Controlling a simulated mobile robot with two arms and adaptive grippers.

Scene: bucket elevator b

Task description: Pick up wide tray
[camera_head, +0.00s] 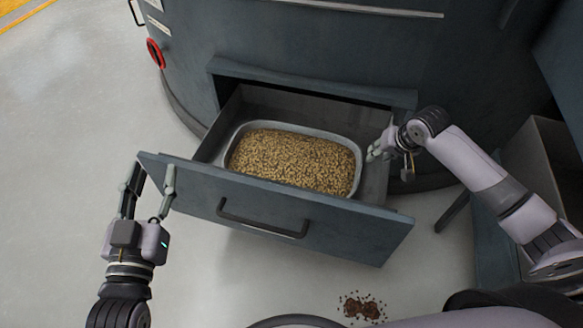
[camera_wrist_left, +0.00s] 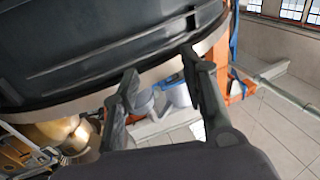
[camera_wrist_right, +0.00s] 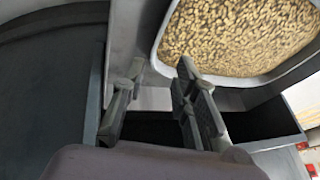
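The wide tray (camera_head: 357,166) is a grey metal pan with rounded corners, full of light brown pellets, sitting inside a pulled-out drawer (camera_head: 270,216). My left gripper (camera_head: 152,182) is open and empty, beside the drawer front's left end and apart from the tray. It also shows open in the left wrist view (camera_wrist_left: 160,78). My right gripper (camera_head: 381,145) is near the tray's right end, over the drawer's right side. In the right wrist view its fingers (camera_wrist_right: 155,80) are apart with nothing between them, and the tray's rim (camera_wrist_right: 158,62) lies just beyond them.
The drawer front has a dark bar handle (camera_head: 262,221). The drawer comes out of a large round dark machine (camera_head: 300,50). A small pile of brown bits (camera_head: 362,307) lies on the floor. A dark open bin (camera_head: 535,150) stands at the right. Floor on the left is clear.

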